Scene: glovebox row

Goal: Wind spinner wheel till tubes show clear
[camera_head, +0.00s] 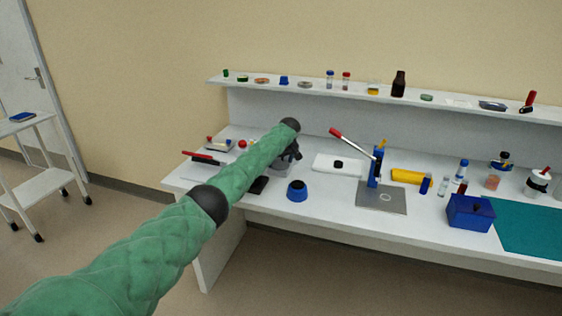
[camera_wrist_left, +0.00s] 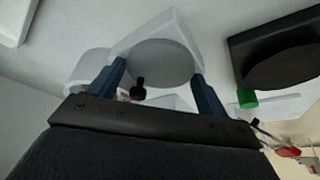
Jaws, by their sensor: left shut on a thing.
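My left gripper (camera_head: 291,153) is at the left part of the bench, where my green-sleeved arm hides most of the spinner. In the left wrist view, the two blue fingers (camera_wrist_left: 158,78) stand wide apart on either side of a grey round wheel (camera_wrist_left: 158,62) with a pale angular body around it. The gripper is shut on this wheel. A small black knob (camera_wrist_left: 138,89) shows at the wheel's near edge between the fingers. Tubes inside the spinner cannot be seen. My right gripper is in neither view.
A blue round holder (camera_head: 297,191) stands near the bench's front edge. A blue lever tool on a grey plate (camera_head: 382,199) and a blue box (camera_head: 471,212) stand to the right. A shelf (camera_head: 330,92) with small items runs behind.

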